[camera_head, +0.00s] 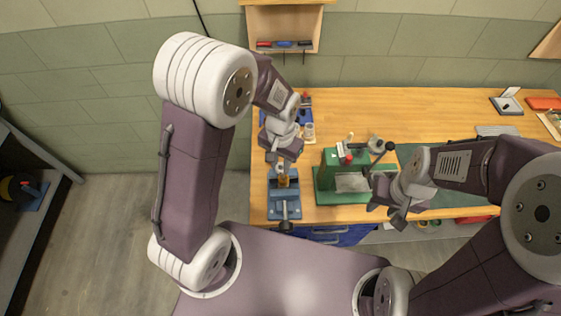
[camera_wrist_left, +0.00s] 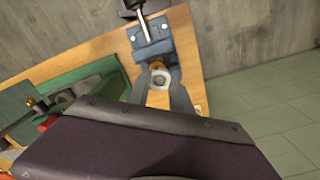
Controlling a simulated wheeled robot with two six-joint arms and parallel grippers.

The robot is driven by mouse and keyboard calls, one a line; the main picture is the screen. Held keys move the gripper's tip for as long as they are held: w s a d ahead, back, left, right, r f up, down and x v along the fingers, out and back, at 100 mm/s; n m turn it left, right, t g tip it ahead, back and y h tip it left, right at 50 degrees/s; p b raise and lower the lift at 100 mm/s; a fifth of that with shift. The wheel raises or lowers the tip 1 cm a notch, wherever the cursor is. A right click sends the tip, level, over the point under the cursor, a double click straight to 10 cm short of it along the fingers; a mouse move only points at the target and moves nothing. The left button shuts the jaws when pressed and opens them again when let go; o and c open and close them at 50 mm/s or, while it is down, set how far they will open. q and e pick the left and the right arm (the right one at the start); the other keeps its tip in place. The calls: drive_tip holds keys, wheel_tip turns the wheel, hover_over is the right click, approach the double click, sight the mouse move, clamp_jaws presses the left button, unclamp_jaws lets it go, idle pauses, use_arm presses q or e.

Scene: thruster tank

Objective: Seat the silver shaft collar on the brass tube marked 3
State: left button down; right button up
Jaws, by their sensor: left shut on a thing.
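My left gripper (camera_head: 281,160) is over the near left part of the bench, above a blue vise (camera_head: 284,207). In the left wrist view its fingers (camera_wrist_left: 160,88) are shut on the silver shaft collar (camera_wrist_left: 160,80), a small pale ring. A brass-coloured part (camera_wrist_left: 157,65) shows just beyond the collar, by the jaws of the blue vise (camera_wrist_left: 152,40). In the head view a brass piece (camera_head: 283,181) stands at the vise below the gripper. I cannot tell whether collar and brass touch, and no number is legible. My right gripper (camera_head: 390,213) is open and empty near the front edge.
A green machine (camera_head: 330,176) with a dark lever stands right of the vise. Small items and a blue holder sit behind my left gripper. A tool shelf (camera_head: 285,47) hangs on the wall. The back middle of the wooden bench (camera_head: 400,105) is clear.

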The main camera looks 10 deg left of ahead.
use_arm(q)
drive_tip(key=shift+f, duration=0.3)
drive_tip(key=shift+s, duration=0.1)
drive_tip(key=c, duration=1.1)
unclamp_jaws()
wheel_tip(320, 180, up, 9)
drive_tip(key=shift+r+b, duration=0.1)
drive_tip(key=shift+b, duration=0.4)
drive_tip(key=shift+a, duration=0.15)
